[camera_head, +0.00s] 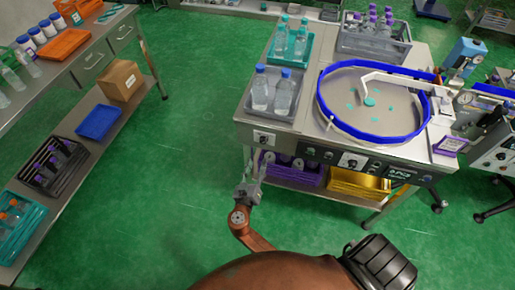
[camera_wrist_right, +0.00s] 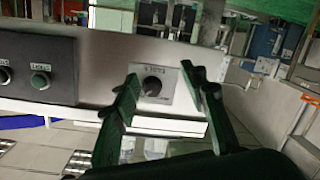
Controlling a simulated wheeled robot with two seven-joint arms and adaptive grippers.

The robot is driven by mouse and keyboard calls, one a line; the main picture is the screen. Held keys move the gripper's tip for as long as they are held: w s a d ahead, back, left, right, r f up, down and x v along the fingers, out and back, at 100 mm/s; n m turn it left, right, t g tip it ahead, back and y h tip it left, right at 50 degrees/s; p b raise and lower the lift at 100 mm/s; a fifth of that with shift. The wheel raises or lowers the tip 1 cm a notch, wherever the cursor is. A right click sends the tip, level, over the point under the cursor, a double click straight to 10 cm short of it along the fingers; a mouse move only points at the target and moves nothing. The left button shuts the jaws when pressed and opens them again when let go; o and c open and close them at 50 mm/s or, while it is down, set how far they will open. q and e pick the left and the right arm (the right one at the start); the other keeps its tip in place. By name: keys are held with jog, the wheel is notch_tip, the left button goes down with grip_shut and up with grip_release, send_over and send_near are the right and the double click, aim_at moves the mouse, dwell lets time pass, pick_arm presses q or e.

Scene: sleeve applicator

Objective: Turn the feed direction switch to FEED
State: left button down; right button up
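The switch is a black knob on a pale square plate (camera_head: 264,138) at the left end of the machine table's front panel. In the right wrist view the knob (camera_wrist_right: 152,86) sits on its plate, and the label there looks upside down and cannot be read. My right gripper (camera_head: 262,168) is just below and in front of this plate in the head view. In the wrist view its two green-tinted fingers (camera_wrist_right: 162,78) are spread, with the knob between them in the picture. I cannot tell whether they touch it. My left gripper is not in view.
A dark panel with buttons (camera_head: 318,153) and a second knob plate (camera_head: 352,160) lie to the right. Above is a blue-rimmed bowl (camera_head: 368,134). A purple crate (camera_head: 310,178) and a yellow bin (camera_head: 360,184) sit below. Green floor (camera_head: 190,150) is free at left.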

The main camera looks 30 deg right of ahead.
jog(key=m+h, duration=0.2)
send_near(263, 142)
jog(key=x, duration=0.2)
jog(key=shift+n, duration=0.3)
jog(key=x, duration=0.6)
jog(key=shift+w+d+f+b, duration=0.2)
jog(key=shift+w+b, duration=0.1)
jog(key=shift+y, duration=0.3)
grip_shut()
